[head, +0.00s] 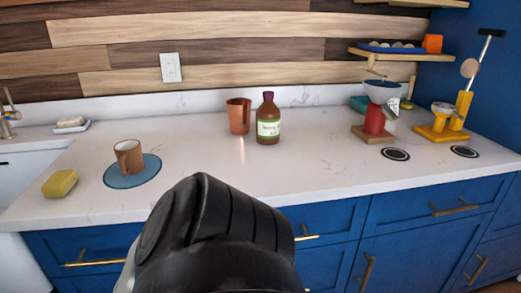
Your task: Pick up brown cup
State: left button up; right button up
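The brown cup (129,157) stands upright on a round blue mat (147,176) at the left of the white counter. A black arm part of mine fills the lower middle of the head view, in front of the counter's edge and to the right of the cup. No fingertips of either gripper can be made out. Nothing touches the cup apart from the mat under it.
A yellow sponge (60,183) lies left of the mat. A copper tumbler (239,116) and a brown bottle (268,119) stand mid-counter at the back. A red grinder (375,119) and a yellow press (447,127) stand at right. The counter's middle (310,160) is clear.

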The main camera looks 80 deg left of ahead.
aim_at(129, 154)
jog(key=i, duration=0.85)
jog(key=u, duration=3.3)
